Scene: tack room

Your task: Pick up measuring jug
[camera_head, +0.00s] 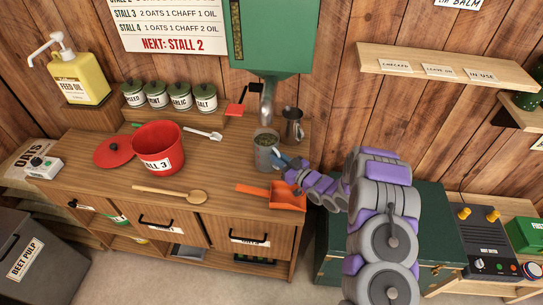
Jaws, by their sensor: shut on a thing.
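A grey metal measuring jug (265,157) with greenish feed inside stands upright at the right part of the wooden counter (225,172), under the chute of the green dispenser (270,45). My gripper (280,160) reaches in from the right and is shut on the jug's right side. The fingertips are small here, and the jug's handle is hidden behind them. Whether the jug's base touches the counter is hard to tell. A second, darker metal jug (292,127) stands just behind, to the right.
A red bucket (158,150) and its lid (115,153) stand left on the counter. A wooden spoon (175,193) and an orange scoop (275,196) lie near the front edge. Several lidded canisters (157,97) line the back. A dark green chest (430,220) is at right.

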